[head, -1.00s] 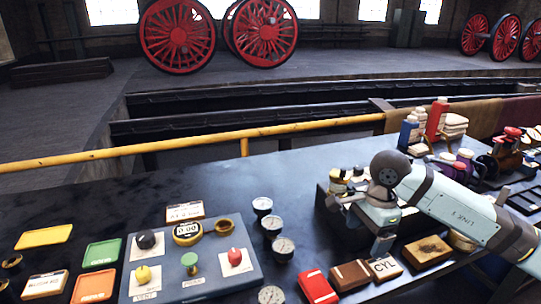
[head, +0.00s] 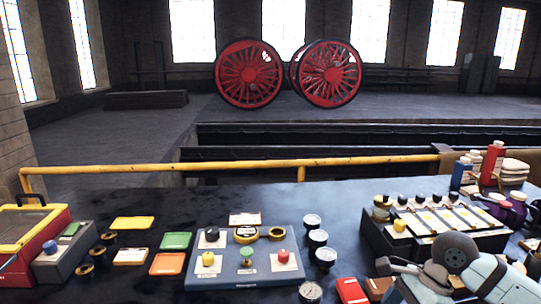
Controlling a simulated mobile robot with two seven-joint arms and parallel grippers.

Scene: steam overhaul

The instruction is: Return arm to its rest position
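My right arm comes in from the lower right of the head view. Its rounded wrist joint shows low in the picture, in front of the dark block with vials. My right gripper (head: 388,281) is at the bottom edge, pointing left, with its fingers apart and nothing seen between them. Its lower part is close to the picture's edge. It is just right of a red block (head: 351,290) and a brown block (head: 378,286), partly covering the brown one. My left arm and gripper are not in view.
A grey-blue panel (head: 216,281) with coloured knobs lies mid-bench, with several gauges (head: 318,238) to its right. The vial block (head: 380,240) stands behind my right arm. A red case (head: 22,262) is at far left. A yellow rail (head: 250,165) runs behind the bench.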

